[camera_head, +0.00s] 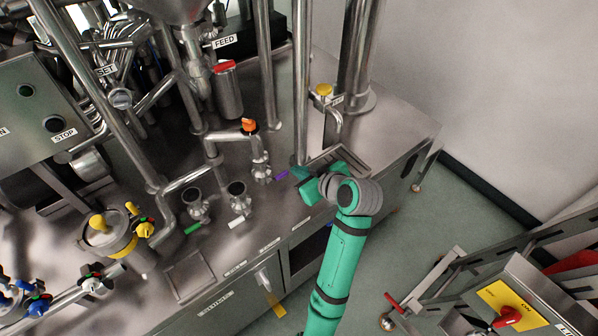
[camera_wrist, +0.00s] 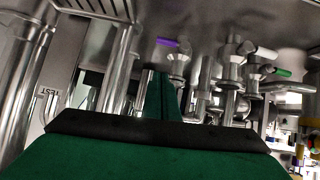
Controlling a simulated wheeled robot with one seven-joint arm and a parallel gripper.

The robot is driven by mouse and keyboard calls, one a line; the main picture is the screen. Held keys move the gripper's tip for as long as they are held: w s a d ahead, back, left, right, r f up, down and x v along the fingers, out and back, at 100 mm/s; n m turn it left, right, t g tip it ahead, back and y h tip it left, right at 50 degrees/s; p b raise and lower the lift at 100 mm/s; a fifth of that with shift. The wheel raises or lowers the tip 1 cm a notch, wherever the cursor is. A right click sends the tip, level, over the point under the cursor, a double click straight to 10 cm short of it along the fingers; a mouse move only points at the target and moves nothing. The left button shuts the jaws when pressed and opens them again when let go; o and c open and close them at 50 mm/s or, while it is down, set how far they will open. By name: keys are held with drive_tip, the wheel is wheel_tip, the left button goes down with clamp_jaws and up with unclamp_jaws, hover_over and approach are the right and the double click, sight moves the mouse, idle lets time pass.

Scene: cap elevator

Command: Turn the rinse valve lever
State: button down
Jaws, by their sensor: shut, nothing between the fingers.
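No readable label marks the rinse valve, so I cannot tell which lever it is. A purple lever (camera_head: 281,175) sits low on a steel valve on the counter; it also shows in the wrist view (camera_wrist: 167,42). A white lever (camera_head: 237,222) and a green lever (camera_head: 193,228) sit on valves further left. An orange-handled valve (camera_head: 249,125) stands behind on a pipe. My green gripper (camera_head: 299,173) is shut and empty, just right of the purple lever. In the wrist view its fingers (camera_wrist: 162,92) point toward the valves. Contact with the purple lever cannot be told.
A yellow-topped tap (camera_head: 323,90) stands behind my gripper above a drain grate (camera_head: 345,158). Upright steel pipes (camera_head: 301,80) rise close behind it. A red handle (camera_head: 224,65) is higher up. A yellow-capped canister (camera_head: 107,236) stands left. A cart (camera_head: 510,300) is at lower right.

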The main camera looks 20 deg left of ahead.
sight(278, 178)
drive_tip(key=shift+w+a+f, duration=0.8)
drive_tip(key=shift+a+f, duration=0.1)
drive_tip(key=shift+f, duration=0.5)
drive_tip(key=shift+w+a+f, duration=0.85)
drive_tip(key=shift+a+f, duration=0.05)
drive_tip(key=shift+f, duration=0.45)
drive_tip(key=shift+w+a+f, duration=0.8)
drive_tip(key=shift+a+f, duration=0.1)
drive_tip(key=shift+f, duration=0.5)
drive_tip(key=shift+w+f, duration=0.1)
